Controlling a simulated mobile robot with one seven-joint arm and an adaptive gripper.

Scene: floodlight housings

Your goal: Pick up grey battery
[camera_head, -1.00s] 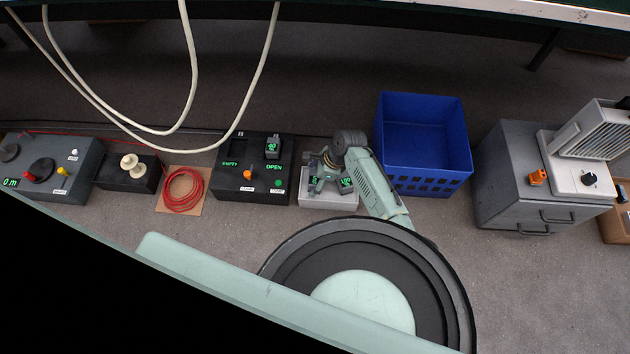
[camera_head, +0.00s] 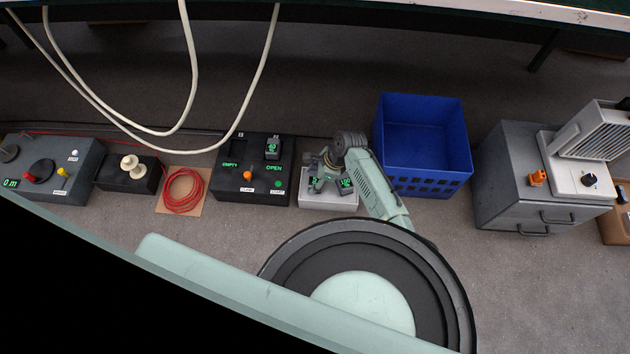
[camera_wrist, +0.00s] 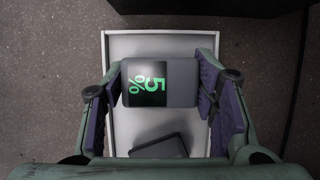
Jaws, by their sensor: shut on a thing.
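The grey battery (camera_wrist: 182,82) shows in the wrist view with a dark display reading 5% in green. My gripper (camera_wrist: 160,88) has its two purple-padded fingers on either side of it, shut on its ends. Below the battery is a light grey tray (camera_wrist: 120,47). A second dark block (camera_wrist: 160,146) lies lower in that tray, partly hidden. In the head view my gripper (camera_head: 326,182) is over the tray (camera_head: 328,201), and the arm hides part of it. A battery with a green display (camera_head: 346,184) shows at the tray's right side.
A black charger box (camera_head: 253,187) left of the tray has an orange knob, a battery (camera_head: 272,147) in one slot and an "EMPTY" label at the other. A blue crate (camera_head: 424,145) stands to the right. A grey cabinet (camera_head: 520,190) is farther right.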

